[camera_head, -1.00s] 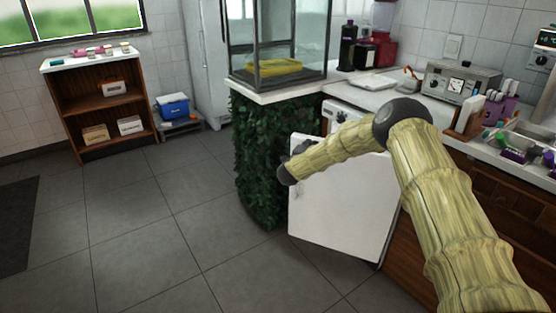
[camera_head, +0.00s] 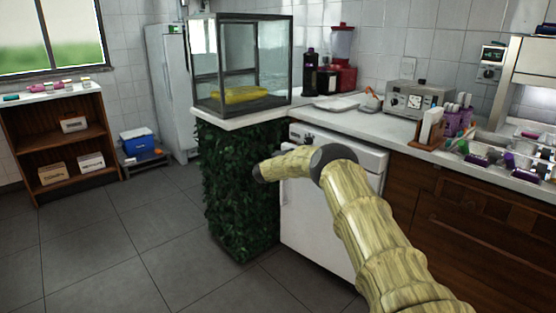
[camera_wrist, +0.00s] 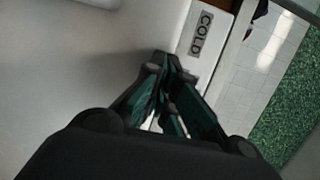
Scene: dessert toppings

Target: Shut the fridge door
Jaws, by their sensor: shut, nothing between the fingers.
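The white fridge door (camera_head: 312,225) is under the counter, right of the leafy green panel. It looks flush or nearly flush with the front; my arm covers part of it, so a small gap cannot be ruled out. In the wrist view, a smooth white surface (camera_wrist: 70,65) fills the left side, beside a strip with a "COLD" label (camera_wrist: 201,33). My gripper (camera_wrist: 172,68) is shut and empty, its fingertips close to the white surface near that label. Contact cannot be told. In the head view my gripper is not clearly visible behind my arm.
A glass case (camera_head: 243,65) stands on the counter above the leafy panel (camera_head: 240,190). A toaster-like appliance (camera_head: 415,100) and a utensil holder (camera_head: 458,122) are on the right counter. A wooden shelf (camera_head: 60,140) stands at the left. The tiled floor (camera_head: 110,250) is clear.

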